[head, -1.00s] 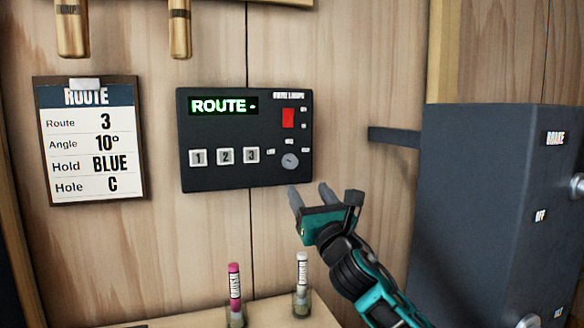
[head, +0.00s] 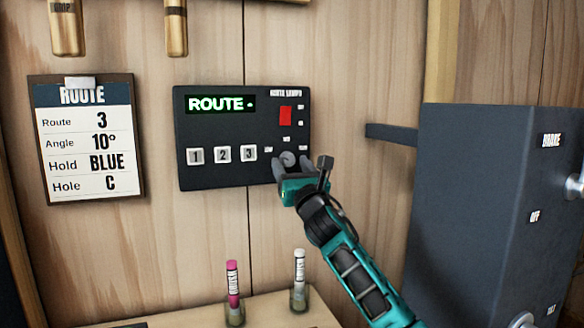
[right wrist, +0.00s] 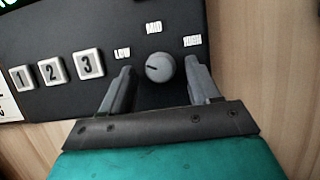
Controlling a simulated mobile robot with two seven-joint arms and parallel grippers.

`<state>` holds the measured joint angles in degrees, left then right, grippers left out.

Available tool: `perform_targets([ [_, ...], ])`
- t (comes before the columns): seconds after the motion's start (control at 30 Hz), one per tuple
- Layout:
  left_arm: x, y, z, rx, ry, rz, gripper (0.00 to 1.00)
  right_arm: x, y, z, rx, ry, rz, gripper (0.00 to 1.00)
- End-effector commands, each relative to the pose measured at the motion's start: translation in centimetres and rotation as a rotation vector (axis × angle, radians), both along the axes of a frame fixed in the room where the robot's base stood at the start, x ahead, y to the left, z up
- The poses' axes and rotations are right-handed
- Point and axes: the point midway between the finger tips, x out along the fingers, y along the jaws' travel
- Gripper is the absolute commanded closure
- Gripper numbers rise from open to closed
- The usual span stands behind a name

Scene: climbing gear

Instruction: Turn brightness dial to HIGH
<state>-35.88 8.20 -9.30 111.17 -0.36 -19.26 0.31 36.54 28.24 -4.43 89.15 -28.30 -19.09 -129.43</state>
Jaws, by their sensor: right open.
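The brightness dial (head: 288,158) is a round grey knob at the lower right of the dark control panel (head: 220,170). In the right wrist view the dial (right wrist: 160,67) has labels LOW, MID and HIGH around it. Its dark pointer mark points left, towards LOW (right wrist: 122,54). The HIGH label (right wrist: 192,41) is at its upper right. My right gripper (head: 292,169) is open, with one finger on each side of the dial. In the right wrist view a gap shows between the dial and each finger. My left gripper is out of view.
The panel also has a red switch (head: 285,116), a lit ROUTE display (head: 221,104) and buttons 1, 2 and 3. A route card (head: 88,140) hangs to the left. Two markers stand below. A dark box (head: 470,200) stands at the right.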

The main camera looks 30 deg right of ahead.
Motion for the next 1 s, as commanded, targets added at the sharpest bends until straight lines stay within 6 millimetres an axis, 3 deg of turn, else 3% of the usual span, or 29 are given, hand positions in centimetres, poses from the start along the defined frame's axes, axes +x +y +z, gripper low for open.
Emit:
perform_targets([
  [0.07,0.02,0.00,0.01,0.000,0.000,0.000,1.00,-0.01,0.00,-0.02,0.000,0.000,0.000,0.44],
  [0.6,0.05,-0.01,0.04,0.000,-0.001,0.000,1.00,-0.04,-0.02,-0.02,0.000,0.000,-0.001,0.94],
  [1.0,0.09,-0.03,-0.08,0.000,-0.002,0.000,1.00,0.00,0.11,-0.06,0.088,-0.021,-0.001,0.94],
])
